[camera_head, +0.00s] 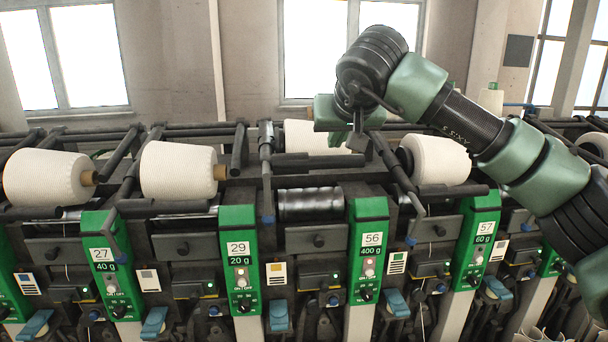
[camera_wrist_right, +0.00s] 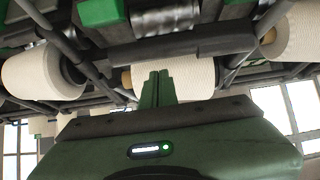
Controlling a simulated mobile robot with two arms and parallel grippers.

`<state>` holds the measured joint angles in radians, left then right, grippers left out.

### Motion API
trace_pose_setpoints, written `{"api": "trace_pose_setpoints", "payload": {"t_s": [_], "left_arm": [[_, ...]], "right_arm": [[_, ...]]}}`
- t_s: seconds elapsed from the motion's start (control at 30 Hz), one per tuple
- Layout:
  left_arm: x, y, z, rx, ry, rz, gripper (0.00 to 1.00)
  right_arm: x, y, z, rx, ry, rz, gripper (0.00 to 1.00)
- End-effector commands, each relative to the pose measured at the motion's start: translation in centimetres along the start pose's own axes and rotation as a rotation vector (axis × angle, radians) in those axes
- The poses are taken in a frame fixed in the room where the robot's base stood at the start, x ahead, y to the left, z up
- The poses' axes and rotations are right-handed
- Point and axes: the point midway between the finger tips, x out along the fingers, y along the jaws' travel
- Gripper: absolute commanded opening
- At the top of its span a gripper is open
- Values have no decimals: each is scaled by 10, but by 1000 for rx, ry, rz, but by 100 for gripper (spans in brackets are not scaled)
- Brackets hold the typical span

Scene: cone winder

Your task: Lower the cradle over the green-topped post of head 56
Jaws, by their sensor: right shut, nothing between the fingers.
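The green-topped post of head 56 (camera_head: 369,250) stands right of centre, labelled 56 and 400 g. To its left, the dark grooved drum (camera_head: 310,204) is bare. A white yarn cone (camera_head: 305,136) sits above and behind the drum, apart from it, with the cradle raised; one dark cradle arm (camera_head: 397,168) shows at the right. My right gripper (camera_head: 357,138) is in front of the cone's right part and hides some of it. In the right wrist view its fingers (camera_wrist_right: 157,88) are together and empty, overlapping the cone (camera_wrist_right: 190,78). I cannot tell if they touch the cradle. My left gripper is out of view.
Neighbouring heads 27 (camera_head: 103,260), 29 (camera_head: 239,260) and 57 (camera_head: 477,240) stand close on both sides. White cones (camera_head: 180,170) rest low at the left, another (camera_head: 438,160) at the right. Dark rails and bars crowd the space around my gripper.

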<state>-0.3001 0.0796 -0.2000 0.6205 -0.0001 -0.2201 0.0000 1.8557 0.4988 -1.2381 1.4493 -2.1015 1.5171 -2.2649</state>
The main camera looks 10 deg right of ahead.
Motion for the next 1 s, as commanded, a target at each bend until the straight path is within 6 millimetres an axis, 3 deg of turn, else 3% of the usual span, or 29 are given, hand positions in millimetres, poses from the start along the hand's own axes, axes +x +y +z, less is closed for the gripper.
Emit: {"api": "trace_pose_setpoints", "payload": {"t_s": [0.8, 1.0], "left_arm": [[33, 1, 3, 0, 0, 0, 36], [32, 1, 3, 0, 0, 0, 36]], "right_arm": [[31, 0, 39, -1, -3, 1, 0], [30, 0, 39, 0, -1, 0, 0]]}}
